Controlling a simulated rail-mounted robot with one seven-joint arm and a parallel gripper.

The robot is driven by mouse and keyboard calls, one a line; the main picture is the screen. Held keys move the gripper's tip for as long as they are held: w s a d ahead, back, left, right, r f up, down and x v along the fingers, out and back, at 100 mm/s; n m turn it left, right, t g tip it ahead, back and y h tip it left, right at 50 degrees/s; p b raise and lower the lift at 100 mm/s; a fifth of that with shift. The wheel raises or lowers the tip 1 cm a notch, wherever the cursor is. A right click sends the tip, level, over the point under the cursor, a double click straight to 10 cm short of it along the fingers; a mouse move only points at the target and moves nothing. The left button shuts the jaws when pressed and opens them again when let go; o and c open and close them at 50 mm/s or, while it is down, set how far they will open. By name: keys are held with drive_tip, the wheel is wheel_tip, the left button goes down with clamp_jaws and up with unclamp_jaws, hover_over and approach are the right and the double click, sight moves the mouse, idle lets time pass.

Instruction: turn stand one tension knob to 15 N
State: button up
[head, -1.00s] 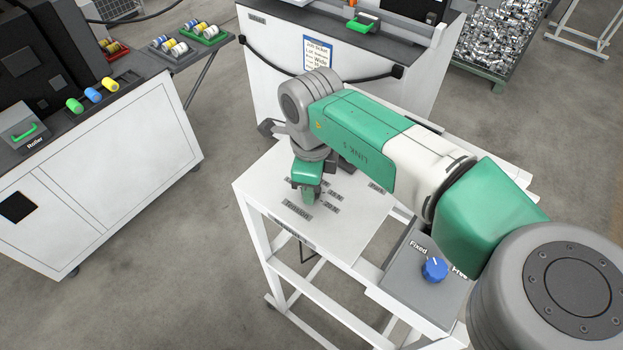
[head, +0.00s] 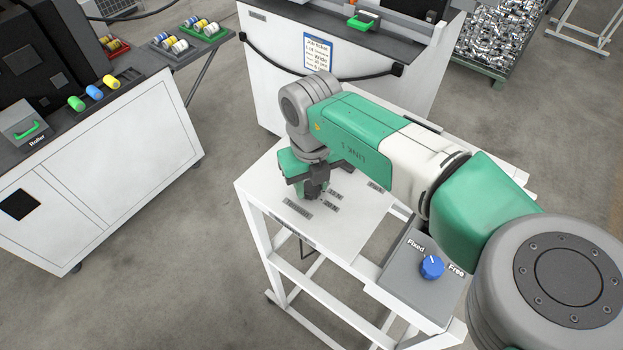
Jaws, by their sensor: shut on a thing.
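My gripper (head: 312,190) points down over the white stand top (head: 352,222) in the head view. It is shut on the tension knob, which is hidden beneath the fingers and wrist. Small dark scale labels lie around it, with the "Tension" label (head: 298,208) just in front. The 15 N mark cannot be picked out, so the knob's setting cannot be read.
A blue knob (head: 431,267) marked Fixed and Free sits on a grey box at the stand's front right. A white cabinet (head: 285,88) stands close behind. A roller bench (head: 120,150) is to the left, with open floor between.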

sight(311, 188)
drive_tip(key=m, duration=0.5)
drive_tip(key=shift+r+p, duration=0.1)
drive_tip(key=shift+p, duration=0.2)
drive_tip(key=shift+m, duration=0.3)
drive_tip(key=o, duration=1)
wheel_tip(311, 188, up, 8)
drive_tip(key=shift+f+b, duration=0.1)
drive_tip(key=shift+b, duration=0.4)
